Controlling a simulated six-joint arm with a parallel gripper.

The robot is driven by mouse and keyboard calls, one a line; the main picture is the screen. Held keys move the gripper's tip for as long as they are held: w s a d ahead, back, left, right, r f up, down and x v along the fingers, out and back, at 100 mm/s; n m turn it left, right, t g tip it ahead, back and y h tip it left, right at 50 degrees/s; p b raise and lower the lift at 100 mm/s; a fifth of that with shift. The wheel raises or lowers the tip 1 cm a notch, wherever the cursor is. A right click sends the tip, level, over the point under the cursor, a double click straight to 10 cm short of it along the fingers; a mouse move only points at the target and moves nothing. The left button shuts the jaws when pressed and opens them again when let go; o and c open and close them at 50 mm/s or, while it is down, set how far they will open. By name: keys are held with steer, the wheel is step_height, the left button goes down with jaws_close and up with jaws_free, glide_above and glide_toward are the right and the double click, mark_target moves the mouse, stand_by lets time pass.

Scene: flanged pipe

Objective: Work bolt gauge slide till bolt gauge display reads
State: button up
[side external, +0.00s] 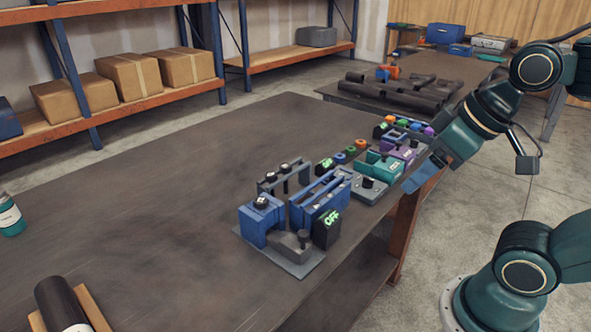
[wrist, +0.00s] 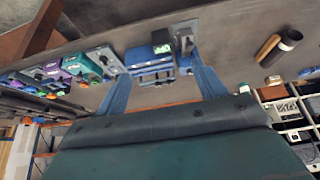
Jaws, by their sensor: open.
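A blue device (side external: 318,205) stands on a grey base plate near the table's front edge, with a dark display (side external: 327,229) reading OFF in green. Which device is the bolt gauge, I cannot tell.
Teal (side external: 378,164) and purple (side external: 400,152) devices and small coloured parts stand in a row behind the blue device. A dark cylinder (side external: 62,304) lies on a wooden rest at lower left. The table's left middle (side external: 160,215) is clear.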

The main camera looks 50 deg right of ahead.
stand_by(0.4)
steer(key=shift+w, duration=0.1)
steer(key=c, duration=0.5)
steer(key=m+g, duration=0.3)
steer(key=g, duration=0.3)
glide_above(303, 232)
step_height(303, 232, down, 4)
steer(key=shift+f, duration=0.15)
steer(key=shift+c, duration=0.2)
steer(key=shift+f, duration=0.1)
steer(key=shift+f, duration=6.8)
jaws_close()
